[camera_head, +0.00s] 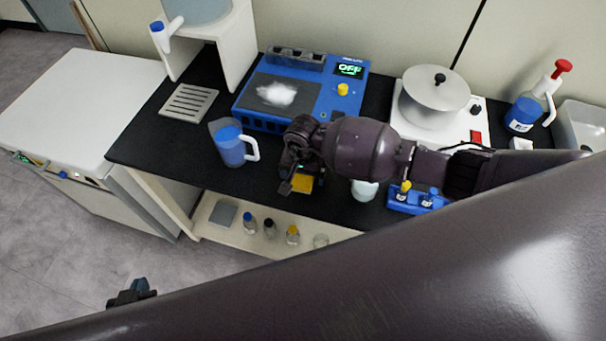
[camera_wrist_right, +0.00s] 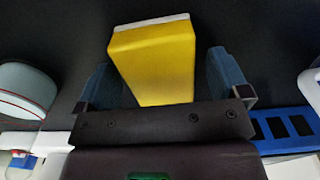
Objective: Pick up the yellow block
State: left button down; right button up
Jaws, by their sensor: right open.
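The yellow block (camera_wrist_right: 153,62) fills the middle of the right wrist view, with a white edge on its far side. My right gripper (camera_wrist_right: 166,85) is open, with one blue-grey finger on each side of the block. Dark gaps show between the fingers and the block's near end, so it is not gripped. In the head view the yellow block (camera_head: 302,184) shows at the bench's front edge, partly hidden by my right gripper (camera_head: 299,178). My left gripper (camera_head: 132,292) is low at the lower left, over the floor; its jaws are too small and dark to read.
A blue jug (camera_head: 231,148) stands left of my right gripper. A white cup (camera_head: 364,190) and a blue rack (camera_head: 408,203) with small bottles are to its right. A blue device (camera_head: 268,120) reading OFF stands behind. Small bottles (camera_head: 292,235) stand on the lower shelf.

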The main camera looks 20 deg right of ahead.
jog(key=c, duration=1)
jog(key=shift+r, duration=0.15)
notch_tip(320, 180, up, 20)
jog(key=shift+f+b, duration=0.1)
jog(key=shift+b, duration=0.65)
